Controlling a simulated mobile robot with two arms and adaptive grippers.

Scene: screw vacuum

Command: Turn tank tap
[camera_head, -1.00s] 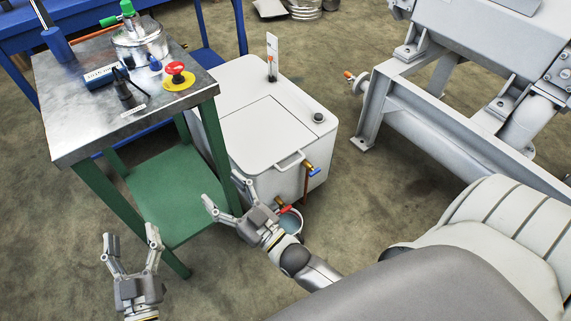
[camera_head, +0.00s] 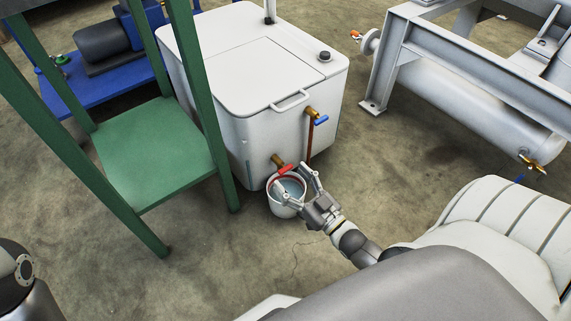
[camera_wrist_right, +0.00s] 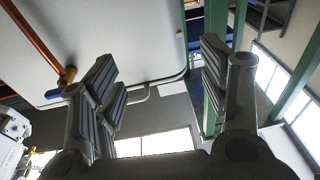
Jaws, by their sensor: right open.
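The white tank (camera_head: 250,70) stands at the centre of the head view. Low on its front is a brass tap with a red handle (camera_head: 285,170). Higher up and to the right is a tap with a blue handle (camera_head: 320,119). A white bucket (camera_head: 287,207) stands below the red tap. My right gripper (camera_head: 292,181) is open and empty, with its fingers right by the red handle; I cannot tell whether they touch it. In the right wrist view the open fingers (camera_wrist_right: 165,85) show empty, with the blue handle (camera_wrist_right: 75,91) beyond. My left gripper is out of view.
A green table frame (camera_head: 155,150) stands left of the tank. Blue equipment (camera_head: 105,75) is behind it. A grey steel frame (camera_head: 400,60) with a cylinder (camera_head: 480,115) is at the right. The floor in front of the bucket is partly clear.

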